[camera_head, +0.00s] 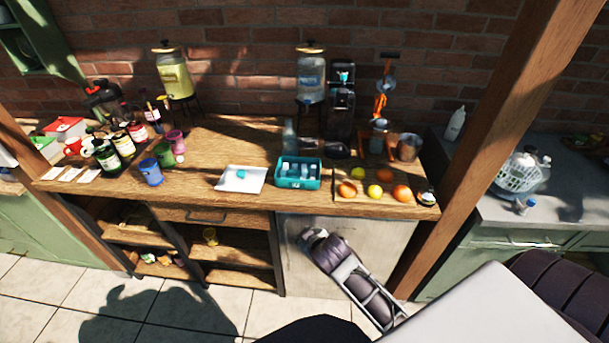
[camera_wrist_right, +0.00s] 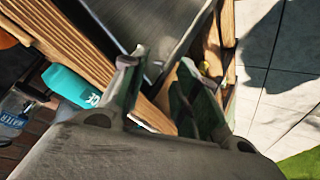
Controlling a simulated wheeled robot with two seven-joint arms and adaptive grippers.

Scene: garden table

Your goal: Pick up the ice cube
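A teal bin (camera_head: 290,187) stands near the front edge of the wooden table, with several pale, clear ice cubes (camera_head: 298,169) in it. A small teal piece lies on a white tray (camera_head: 226,185) left of the bin; I cannot tell what it is. In the right wrist view the bin (camera_wrist_right: 70,88) shows at the left with part of its "ICE" label; its contents are hardly visible. My right gripper (camera_wrist_right: 159,66) is open and empty, apart from the bin. In the head view it is in front of the cabinet, below the tabletop. My left gripper is out of view.
Oranges and a lemon (camera_head: 375,191) lie on a board right of the bin. A blue cup (camera_head: 150,172) and several bottles stand left. Two drink dispensers (camera_head: 311,76) stand behind. A wooden post (camera_head: 490,110) rises at the right.

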